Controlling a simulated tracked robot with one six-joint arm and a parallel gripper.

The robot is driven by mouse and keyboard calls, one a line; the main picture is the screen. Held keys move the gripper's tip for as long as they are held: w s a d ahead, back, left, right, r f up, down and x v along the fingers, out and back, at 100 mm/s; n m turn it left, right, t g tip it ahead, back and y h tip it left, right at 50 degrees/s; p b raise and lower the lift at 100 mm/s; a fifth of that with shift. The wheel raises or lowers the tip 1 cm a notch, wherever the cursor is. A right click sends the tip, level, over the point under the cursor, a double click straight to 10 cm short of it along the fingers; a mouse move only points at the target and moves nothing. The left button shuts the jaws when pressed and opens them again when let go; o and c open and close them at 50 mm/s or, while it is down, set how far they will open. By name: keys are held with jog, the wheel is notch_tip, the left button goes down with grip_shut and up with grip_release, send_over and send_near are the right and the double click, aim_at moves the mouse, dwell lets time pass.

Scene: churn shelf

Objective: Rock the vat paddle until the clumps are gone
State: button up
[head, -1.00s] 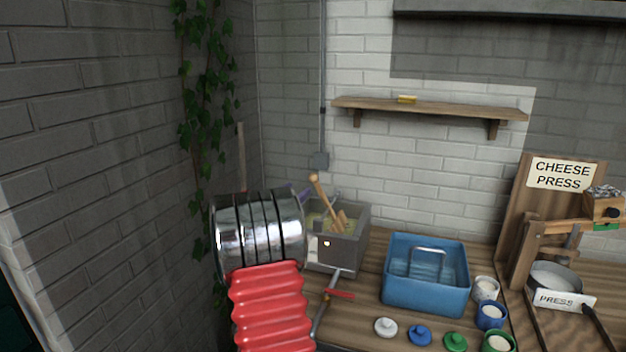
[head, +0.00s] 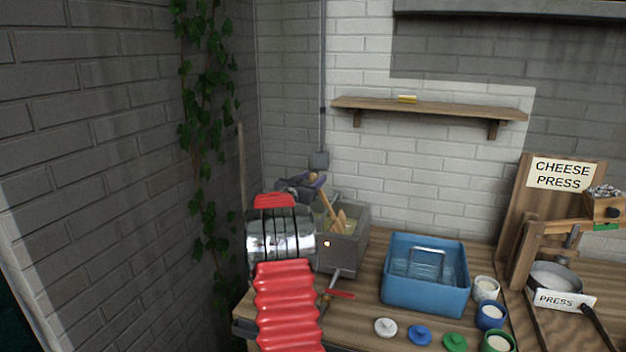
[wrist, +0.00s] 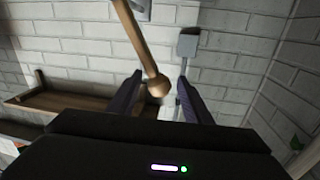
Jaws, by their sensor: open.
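The grey vat (head: 345,252) stands on the bench at the back left. It holds a pale yellow-green mass (head: 352,228); clumps cannot be made out. The wooden paddle (head: 328,204) leans in the vat, its handle tilted up to the left. My gripper (head: 314,181) is at the top of the handle, partly hidden by my arm. In the wrist view, the paddle's rounded knob (wrist: 157,86) shows between the purple fingers of my open gripper (wrist: 160,78), with gaps at the sides.
A blue basin (head: 427,295) stands right of the vat. Pots and coloured lids (head: 420,334) lie in front. A red-handled valve (head: 340,294) sticks out before the vat. The cheese press (head: 530,250) is at far right. A wall shelf (head: 430,109) is above.

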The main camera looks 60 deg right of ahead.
jog(key=shift+d, duration=0.25)
jog(key=shift+c, duration=0.3)
grip_shut()
